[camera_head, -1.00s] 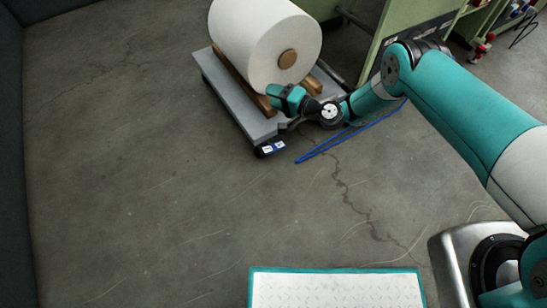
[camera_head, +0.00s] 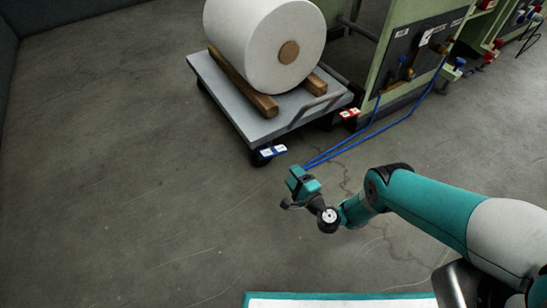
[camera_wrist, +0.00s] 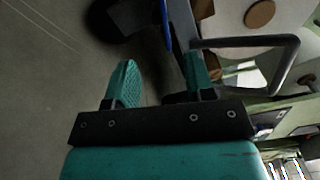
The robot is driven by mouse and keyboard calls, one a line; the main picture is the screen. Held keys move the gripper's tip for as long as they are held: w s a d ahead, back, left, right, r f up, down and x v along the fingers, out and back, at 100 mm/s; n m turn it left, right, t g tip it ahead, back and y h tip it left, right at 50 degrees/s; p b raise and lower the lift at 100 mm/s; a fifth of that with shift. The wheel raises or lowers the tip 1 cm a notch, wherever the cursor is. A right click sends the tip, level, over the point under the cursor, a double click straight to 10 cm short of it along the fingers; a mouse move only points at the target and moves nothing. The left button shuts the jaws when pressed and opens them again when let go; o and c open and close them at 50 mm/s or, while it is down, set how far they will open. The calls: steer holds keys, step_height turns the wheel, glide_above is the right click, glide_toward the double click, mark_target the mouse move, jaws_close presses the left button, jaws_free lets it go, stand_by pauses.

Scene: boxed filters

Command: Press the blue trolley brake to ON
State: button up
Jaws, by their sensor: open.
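The blue trolley brake (camera_head: 272,151) is a small blue pedal with white labels, low at the trolley's near corner, above a black caster. The labels are too small to read, so I cannot tell its setting. My gripper (camera_head: 298,186) is in front of the brake and a little to its right in the head view, apart from it. In the wrist view my gripper (camera_wrist: 160,78) has its two teal fingers spread, with nothing between them. A blue strip (camera_wrist: 165,25) shows beyond the fingers there; I cannot tell whether it is the brake or a hose.
The grey trolley (camera_head: 222,82) carries a large white roll (camera_head: 245,38) on wooden chocks. A red pedal (camera_head: 349,113) sits at its right corner. Blue hoses (camera_head: 345,143) run from the green machine (camera_head: 375,60) across the floor. Floor left of the trolley is clear.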

mark_target(276, 154)
steer(key=b+x, duration=1)
steer(key=b, duration=0.6)
steer(key=shift+a+f, duration=0.15)
steer(key=shift+b+x, duration=0.75)
steer(key=shift+x, duration=0.45)
steer(key=shift+c, duration=0.5)
